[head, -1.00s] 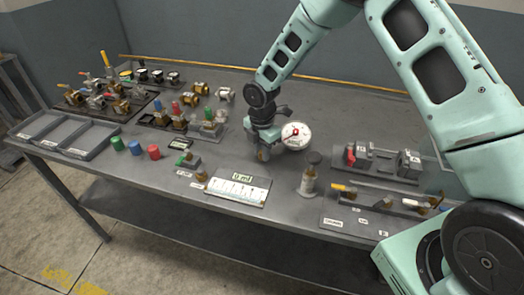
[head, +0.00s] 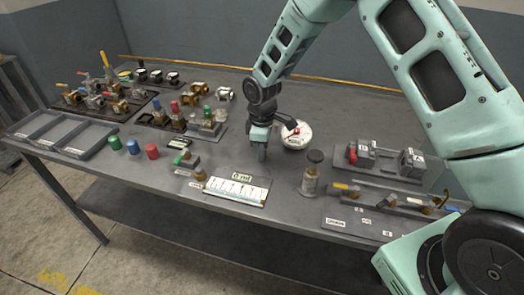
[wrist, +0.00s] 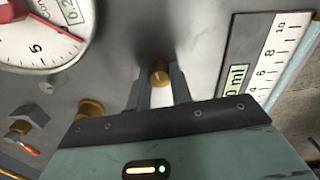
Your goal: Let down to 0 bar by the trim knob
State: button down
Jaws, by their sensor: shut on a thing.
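A small brass trim knob (wrist: 159,73) shows between my two grey fingertips in the wrist view. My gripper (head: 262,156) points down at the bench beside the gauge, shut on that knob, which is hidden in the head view. The round white pressure gauge (head: 297,139) stands just right of the gripper, partly covered by a dark part of my wrist. In the wrist view the gauge (wrist: 38,42) is cut off at the upper left. A red needle part and a green readout starting "0.2" show; the rest cannot be read.
A white scale board (head: 228,191) with a "0 ml" display lies in front of my gripper. A dark-capped bottle (head: 311,178) stands to its right. Valves and fittings crowd the left bench, with grey trays (head: 62,136) at the left edge.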

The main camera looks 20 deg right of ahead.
jog(key=m, duration=0.5)
jog(key=shift+m+b, duration=0.3)
jog(key=shift+b, duration=0.1)
jog(key=m, duration=0.5)
jog(key=shift+w, duration=0.1)
jog(key=m, duration=0.5)
jog(key=shift+d+r+m, duration=0.1)
jog(key=shift+m, duration=0.3)
jog(key=shift+m+p, duration=0.7)
jog(key=shift+m, duration=1.6)
jog(key=c, duration=1.3)
grip_release()
jog(key=shift+o, duration=0.2)
notch_tip(320, 180, up, 17)
jog(key=b, duration=0.1)
jog(key=shift+r+b, duration=0.15)
jog(key=shift+b, duration=0.25)
